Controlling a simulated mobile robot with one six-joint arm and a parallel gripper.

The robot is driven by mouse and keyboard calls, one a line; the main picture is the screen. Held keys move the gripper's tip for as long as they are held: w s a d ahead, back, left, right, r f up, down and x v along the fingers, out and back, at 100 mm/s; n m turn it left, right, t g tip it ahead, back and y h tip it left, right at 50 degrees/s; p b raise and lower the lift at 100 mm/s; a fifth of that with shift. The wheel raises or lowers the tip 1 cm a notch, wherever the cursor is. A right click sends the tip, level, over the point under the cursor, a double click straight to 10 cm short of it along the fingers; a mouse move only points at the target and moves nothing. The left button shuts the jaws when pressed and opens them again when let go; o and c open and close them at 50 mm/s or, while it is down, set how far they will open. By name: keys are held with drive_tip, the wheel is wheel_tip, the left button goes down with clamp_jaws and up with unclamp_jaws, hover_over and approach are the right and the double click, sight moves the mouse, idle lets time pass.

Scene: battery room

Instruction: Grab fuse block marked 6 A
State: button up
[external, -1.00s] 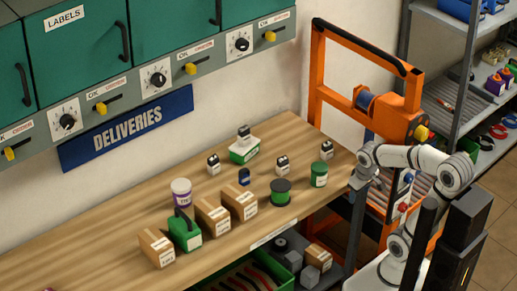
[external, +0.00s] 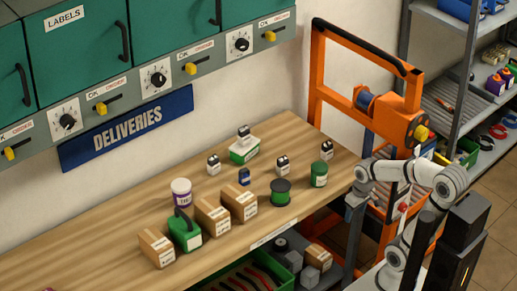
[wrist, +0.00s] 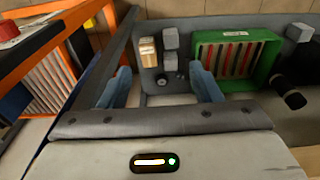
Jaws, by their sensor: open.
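Several small white-and-black blocks stand on the wooden workbench (external: 100,250) in the external view. One block (external: 213,164) is at the left, one block (external: 282,165) is in the middle, and one block (external: 326,150) is at the right. Another block (external: 243,133) sits on a green-and-white box (external: 244,152). Their markings are too small to read, so I cannot tell which is 6 A. My gripper is by the bench's right end, small and unclear in the external view. In the wrist view my gripper (wrist: 160,72) is open and empty, with blue fingers apart. No bench-top block shows there.
Cardboard boxes (external: 212,217), a green container (external: 185,232), a purple-and-white tub (external: 181,193) and green cylinders (external: 319,175) crowd the bench front. An orange frame (external: 317,75) stands behind its right end. The lower shelf holds a green crate (wrist: 273,67) and grey blocks (wrist: 170,38).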

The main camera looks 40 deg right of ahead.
drive_tip(key=shift+o, duration=0.4)
drive_tip(key=w+r+p, duration=0.2)
drive_tip(key=r+p, duration=1.1)
drive_tip(key=r, duration=0.1)
drive_tip(key=w+r+p, duration=0.3)
drive_tip(key=r+p, duration=1)
drive_tip(key=r, duration=0.1)
drive_tip(key=g, duration=0.1)
hover_over(328, 144)
drive_tip(key=f, duration=0.8)
drive_tip(key=shift+s+a+f, duration=0.1)
drive_tip(key=shift+s+f, duration=0.2)
drive_tip(key=shift+w+f, duration=0.25)
drive_tip(key=shift+f, duration=0.35)
wheel_tip(328, 144, down, 7)
drive_tip(key=shift+w+f+p, duration=0.1)
drive_tip(key=shift+p, duration=0.7)
